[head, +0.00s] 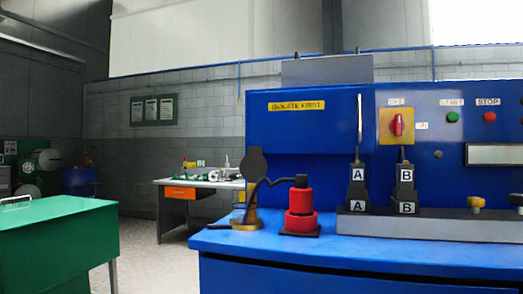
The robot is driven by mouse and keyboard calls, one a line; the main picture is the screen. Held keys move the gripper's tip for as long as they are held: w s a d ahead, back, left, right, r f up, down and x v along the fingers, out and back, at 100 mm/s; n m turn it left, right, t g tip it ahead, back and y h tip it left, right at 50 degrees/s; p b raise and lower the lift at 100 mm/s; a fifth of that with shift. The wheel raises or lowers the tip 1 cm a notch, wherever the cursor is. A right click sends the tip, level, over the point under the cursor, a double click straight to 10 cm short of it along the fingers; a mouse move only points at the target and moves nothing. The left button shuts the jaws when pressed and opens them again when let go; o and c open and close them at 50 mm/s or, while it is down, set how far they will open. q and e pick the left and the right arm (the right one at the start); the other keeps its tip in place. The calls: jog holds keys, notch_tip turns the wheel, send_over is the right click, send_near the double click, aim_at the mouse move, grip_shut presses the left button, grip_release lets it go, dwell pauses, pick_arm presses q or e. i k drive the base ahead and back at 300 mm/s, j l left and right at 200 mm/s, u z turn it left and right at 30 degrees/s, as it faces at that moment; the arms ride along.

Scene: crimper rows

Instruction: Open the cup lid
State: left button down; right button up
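A small brass-coloured piece (246,225), possibly the cup, sits near the left end of the blue bench. A dark round disc (256,163), possibly its lid, stands upright above it on a narrow neck. I cannot tell whether the two are hinged together. A black curved cable or lever (265,184) runs from beside the brass piece to the dark top of a red stepped cylinder (301,203). Neither of my grippers is in view.
The blue bench top (350,248) is clear in front. A grey rail (435,226) carries blocks marked A and B and brass knobs. Behind is a blue panel (300,130) with a red switch (397,125). A green cabinet (60,235) stands left; a worktable (200,184) stands behind.

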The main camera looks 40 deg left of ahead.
aim_at(254, 166)
jog(key=k+j+z, duration=0.15)
jog(key=j, duration=0.2)
jog(key=k+j+z, duration=0.15)
jog(key=j, duration=0.2)
jog(key=k+j+z, duration=0.15)
jog(key=j, duration=0.2)
jog(key=k+j, duration=0.15)
jog(key=j, duration=0.2)
jog(key=k+j+z, duration=0.1)
jog(key=j, duration=0.2)
jog(key=k+j, duration=0.25)
jog(key=j+z, duration=0.05)
jog(key=j, duration=0.05)
